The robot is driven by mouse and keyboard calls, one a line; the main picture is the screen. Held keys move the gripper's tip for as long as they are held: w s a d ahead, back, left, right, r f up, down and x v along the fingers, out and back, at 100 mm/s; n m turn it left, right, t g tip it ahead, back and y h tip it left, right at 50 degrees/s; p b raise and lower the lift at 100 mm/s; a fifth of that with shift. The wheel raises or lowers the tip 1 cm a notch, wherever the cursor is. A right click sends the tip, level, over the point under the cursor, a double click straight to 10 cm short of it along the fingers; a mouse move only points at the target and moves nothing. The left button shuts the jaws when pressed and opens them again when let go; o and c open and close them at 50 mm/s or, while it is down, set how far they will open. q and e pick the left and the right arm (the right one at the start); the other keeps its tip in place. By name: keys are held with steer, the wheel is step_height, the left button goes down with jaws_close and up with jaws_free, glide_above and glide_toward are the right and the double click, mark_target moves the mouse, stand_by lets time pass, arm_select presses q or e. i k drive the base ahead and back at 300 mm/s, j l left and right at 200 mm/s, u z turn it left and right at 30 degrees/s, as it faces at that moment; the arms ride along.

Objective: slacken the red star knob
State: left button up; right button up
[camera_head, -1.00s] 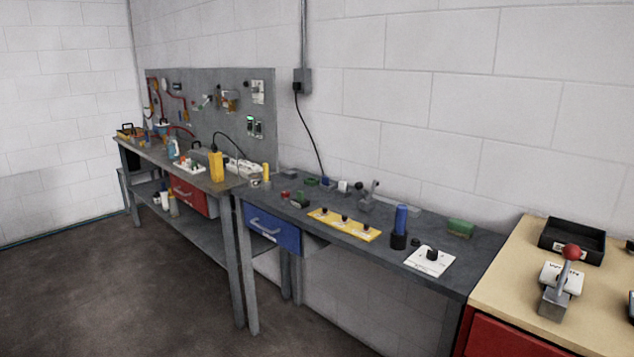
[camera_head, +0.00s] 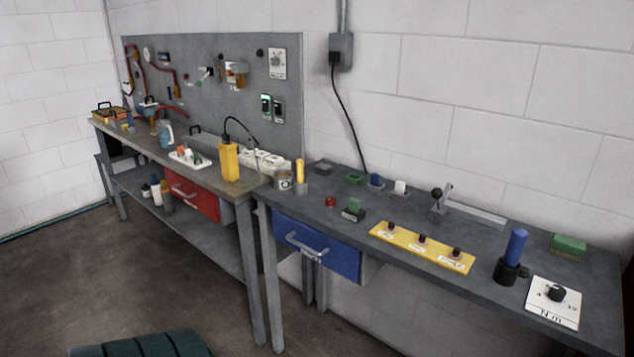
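A small red knob-like piece (camera_head: 330,201) sits on the grey bench top, behind the blue drawer and left of a green block on a dark base. It is too small here to tell whether it is star-shaped. Neither of my grippers is in view.
The blue drawer (camera_head: 317,245) is under the near bench, its handle facing the floor space. A yellow strip with several black knobs (camera_head: 422,247), a blue cylinder (camera_head: 514,249) and a white dial plate (camera_head: 554,302) are to the right. A dark ribbed object (camera_head: 140,346) shows at the bottom edge.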

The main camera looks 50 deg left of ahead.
mark_target(330, 201)
steer(key=j, duration=1.75)
